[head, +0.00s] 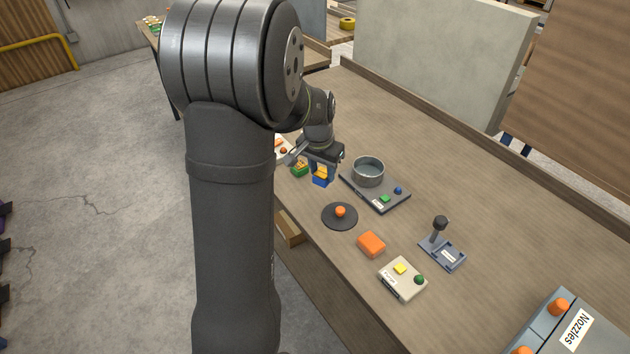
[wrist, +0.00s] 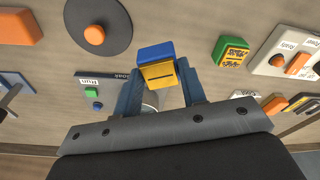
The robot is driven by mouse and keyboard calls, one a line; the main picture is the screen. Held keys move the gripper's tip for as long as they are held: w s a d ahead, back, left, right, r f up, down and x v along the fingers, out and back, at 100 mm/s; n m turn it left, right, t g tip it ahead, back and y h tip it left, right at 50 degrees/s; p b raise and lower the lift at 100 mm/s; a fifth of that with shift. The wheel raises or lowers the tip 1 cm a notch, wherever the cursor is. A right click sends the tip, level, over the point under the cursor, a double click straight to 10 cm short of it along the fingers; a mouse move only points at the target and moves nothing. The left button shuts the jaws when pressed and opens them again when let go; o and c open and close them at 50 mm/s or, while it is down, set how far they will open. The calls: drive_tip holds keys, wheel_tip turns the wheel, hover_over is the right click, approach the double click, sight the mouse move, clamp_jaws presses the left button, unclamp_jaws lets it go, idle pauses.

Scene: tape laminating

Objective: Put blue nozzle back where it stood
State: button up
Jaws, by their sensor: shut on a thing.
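My gripper (head: 322,166) is at the far part of the bench, pointing down. Its two blue-grey fingers are closed on the blue nozzle (head: 321,181), a small block with a blue body and a yellow face. In the wrist view the blue nozzle (wrist: 155,51) sits between the fingertips (wrist: 160,82). I cannot tell whether it touches the bench. A green nozzle (head: 299,169) with a yellow dark-marked face stands just left of it in the head view; it also shows in the wrist view (wrist: 231,52), apart from my fingers.
A plate with a metal pot (head: 368,170) and green and blue buttons is close on the right. A black disc with an orange knob (head: 340,212), an orange block (head: 371,244) and a button box (head: 403,279) lie nearer.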

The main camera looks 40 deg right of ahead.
drive_tip(key=shift+w+a+f, duration=0.2)
drive_tip(key=shift+w+f, duration=0.25)
drive_tip(key=shift+w, duration=0.2)
drive_tip(key=shift+w+a+f, duration=0.15)
drive_tip(key=shift+w+f, duration=0.25)
drive_tip(key=shift+w, duration=0.2)
drive_tip(key=shift+f, duration=1.95)
drive_tip(key=shift+f, duration=0.1)
drive_tip(key=o, duration=1)
drive_tip(key=shift+o, duration=0.2)
wheel_tip(320, 180, up, 12)
drive_tip(key=a, duration=0.1)
drive_tip(key=shift+s+a, duration=0.3)
drive_tip(key=shift+s, duration=0.05)
